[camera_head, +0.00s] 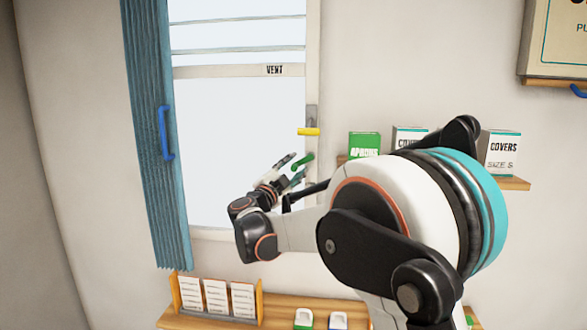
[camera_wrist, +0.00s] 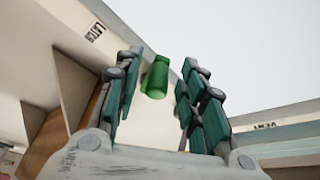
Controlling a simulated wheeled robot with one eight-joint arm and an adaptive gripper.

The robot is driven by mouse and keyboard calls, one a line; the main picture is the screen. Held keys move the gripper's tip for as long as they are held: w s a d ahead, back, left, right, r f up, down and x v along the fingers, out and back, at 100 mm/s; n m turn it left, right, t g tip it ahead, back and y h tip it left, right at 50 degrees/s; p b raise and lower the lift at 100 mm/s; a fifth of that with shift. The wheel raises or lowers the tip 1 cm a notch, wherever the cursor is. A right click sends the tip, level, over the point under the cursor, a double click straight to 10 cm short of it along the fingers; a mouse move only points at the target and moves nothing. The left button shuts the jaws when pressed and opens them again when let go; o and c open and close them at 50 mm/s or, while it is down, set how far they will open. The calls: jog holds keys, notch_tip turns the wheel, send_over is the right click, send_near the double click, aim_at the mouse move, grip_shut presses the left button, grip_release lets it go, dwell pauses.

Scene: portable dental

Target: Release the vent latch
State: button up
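The window marked VENT (camera_head: 274,70) fills the upper left of the head view. A green latch handle (camera_head: 303,160) is on the right side of its frame, just beyond my gripper (camera_head: 291,169). In the wrist view the green handle (camera_wrist: 155,78) shows between the two fingers of my gripper (camera_wrist: 161,62). The fingers are apart, with gaps beside the handle, and I see no grip on it. A LATCH label (camera_wrist: 95,31) is on the pale frame at upper left. A yellow handle (camera_head: 308,131) sits higher on the frame.
A blue curtain (camera_head: 155,130) with a blue handle (camera_head: 165,133) hangs left of the window. A shelf of boxes (camera_head: 364,145) is on the wall to the right, partly behind my arm. A lower wooden shelf (camera_head: 275,308) holds cards and small items.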

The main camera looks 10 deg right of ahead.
jog(key=v, duration=1.1)
jog(key=shift+s+f, duration=0.1)
